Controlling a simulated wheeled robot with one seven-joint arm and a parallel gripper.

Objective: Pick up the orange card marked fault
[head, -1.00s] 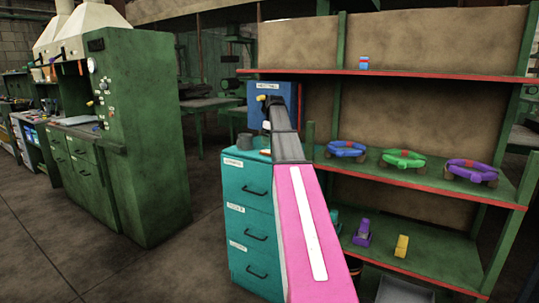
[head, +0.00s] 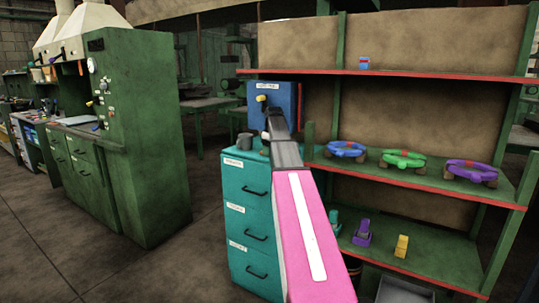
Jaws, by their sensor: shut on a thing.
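My arm reaches away over the teal drawer cabinet (head: 247,200). My gripper (head: 267,136) is at the far end, just above the cabinet top, small and mostly covered by my own wrist. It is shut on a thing. The orange card itself is not clearly visible, and its fault marking cannot be read. The small orange patch seen on the cabinet top under my gripper earlier no longer shows there, which fits the card being in the jaws.
A grey cup (head: 244,141) stands on the cabinet left of my gripper. A blue box (head: 287,97) is behind it. The green shelf (head: 395,178) on the right holds blue, green and purple ring-shaped items. Open floor lies to the left.

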